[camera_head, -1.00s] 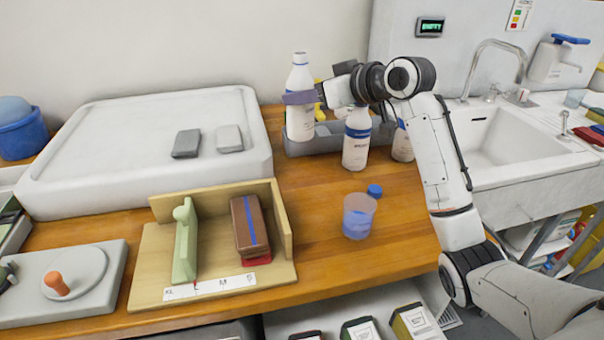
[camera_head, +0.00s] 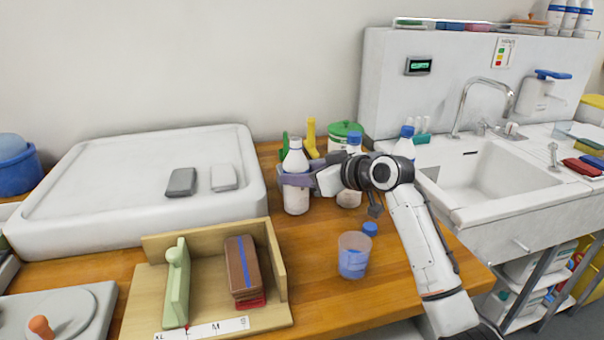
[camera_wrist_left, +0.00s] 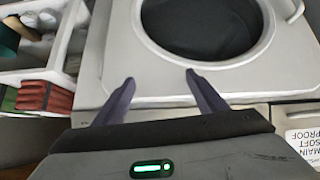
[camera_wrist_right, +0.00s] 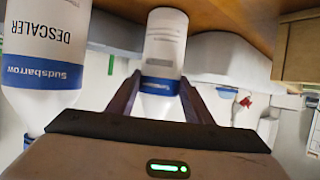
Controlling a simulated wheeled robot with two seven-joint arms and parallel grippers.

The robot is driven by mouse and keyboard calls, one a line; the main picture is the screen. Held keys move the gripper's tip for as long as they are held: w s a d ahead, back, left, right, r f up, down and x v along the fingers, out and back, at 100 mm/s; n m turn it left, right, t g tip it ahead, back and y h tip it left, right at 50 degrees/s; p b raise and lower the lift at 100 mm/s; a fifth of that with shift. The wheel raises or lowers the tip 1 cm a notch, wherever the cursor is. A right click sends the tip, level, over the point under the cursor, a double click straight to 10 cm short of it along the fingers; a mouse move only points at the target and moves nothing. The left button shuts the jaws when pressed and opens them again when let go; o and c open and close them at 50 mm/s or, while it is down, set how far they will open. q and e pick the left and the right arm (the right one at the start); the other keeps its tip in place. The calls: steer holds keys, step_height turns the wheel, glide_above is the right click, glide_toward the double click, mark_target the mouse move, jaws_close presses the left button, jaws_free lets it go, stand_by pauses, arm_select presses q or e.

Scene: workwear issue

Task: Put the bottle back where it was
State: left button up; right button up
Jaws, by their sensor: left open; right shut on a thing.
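My right gripper (camera_head: 292,178) is shut around the upper part of a white bottle (camera_head: 295,198). The bottle is upright with no coloured cap visible. In the right wrist view it shows between the fingers as a white bottle with a blue band (camera_wrist_right: 163,50). Its base is low, at the worktop near the grey caddy; I cannot tell whether it touches. A blue-capped bottle (camera_head: 349,197) stands to its right, partly behind my wrist. A bottle labelled Descaler (camera_wrist_right: 45,45) is close beside it in the right wrist view. My left gripper (camera_wrist_left: 158,82) is open and empty.
A clear cup with blue liquid (camera_head: 354,258) and a loose blue cap (camera_head: 370,229) are on the wooden worktop in front. A wooden size gauge (camera_head: 205,318) stands front left, a white tray (camera_head: 120,165) behind it. The sink (camera_head: 487,180) is right.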

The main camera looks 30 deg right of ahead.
steer(key=shift+r, duration=0.1)
steer(key=o, duration=1.3)
steer(key=v, duration=1.2)
steer(key=shift+b, duration=0.35)
steer(key=shift+d, duration=0.1)
